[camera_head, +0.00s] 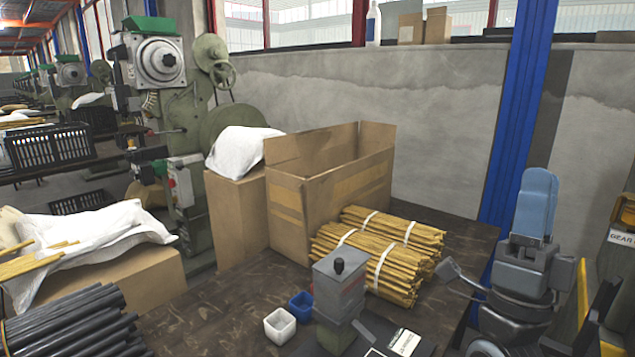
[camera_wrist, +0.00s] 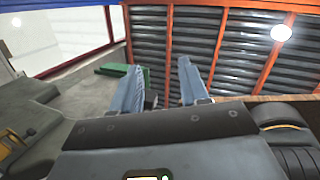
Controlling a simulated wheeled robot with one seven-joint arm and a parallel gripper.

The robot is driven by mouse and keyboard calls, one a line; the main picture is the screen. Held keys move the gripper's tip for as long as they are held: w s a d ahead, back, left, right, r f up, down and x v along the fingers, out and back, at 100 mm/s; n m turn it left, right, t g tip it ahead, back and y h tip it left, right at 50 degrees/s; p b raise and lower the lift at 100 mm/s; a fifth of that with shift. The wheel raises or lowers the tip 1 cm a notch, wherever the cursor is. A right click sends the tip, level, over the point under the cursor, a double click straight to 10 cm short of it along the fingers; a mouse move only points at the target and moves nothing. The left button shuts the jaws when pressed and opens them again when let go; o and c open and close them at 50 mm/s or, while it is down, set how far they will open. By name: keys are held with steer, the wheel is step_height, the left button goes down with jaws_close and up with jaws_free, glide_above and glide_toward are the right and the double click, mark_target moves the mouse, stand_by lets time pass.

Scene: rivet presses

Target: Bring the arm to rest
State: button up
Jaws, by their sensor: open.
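My gripper (camera_head: 537,180) is at the right of the head view, with its blue-grey fingers pointing up. It stands in front of the blue pillar, to the right of the table and apart from the things on it. In the wrist view my gripper (camera_wrist: 161,68) shows two fingers spread apart with nothing between them. Dark ribbed panels with orange beams show beyond the fingers. My arm is folded below the gripper, and its lower part is cut off by the picture's edge.
The dark table (camera_head: 215,315) holds an open cardboard box (camera_head: 335,190), bundles of yellow rods (camera_head: 375,255), a grey press (camera_head: 340,285), a white cup (camera_head: 280,326) and a blue cup (camera_head: 301,305). A green machine (camera_head: 190,120) stands behind at left. The blue pillar (camera_head: 515,110) is close behind my gripper.

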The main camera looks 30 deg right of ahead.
steer(key=s+a+f+n+t+y, duration=0.25)
steer(key=a+f+n+y, duration=0.45)
steer(key=n+y, duration=0.4)
steer(key=s+a+f+n+t+y, duration=0.25)
steer(key=a+f+n+y, duration=0.25)
steer(key=f+n+y, duration=0.6)
steer(key=s+a+f+n+g+y, duration=0.2)
steer(key=s+a+f+g+y, duration=0.3)
steer(key=s, duration=0.7)
steer(key=a+f+g, duration=0.2)
steer(key=a+f, duration=0.1)
steer(key=shift+s+a, duration=0.3)
steer(key=shift+s, duration=0.05)
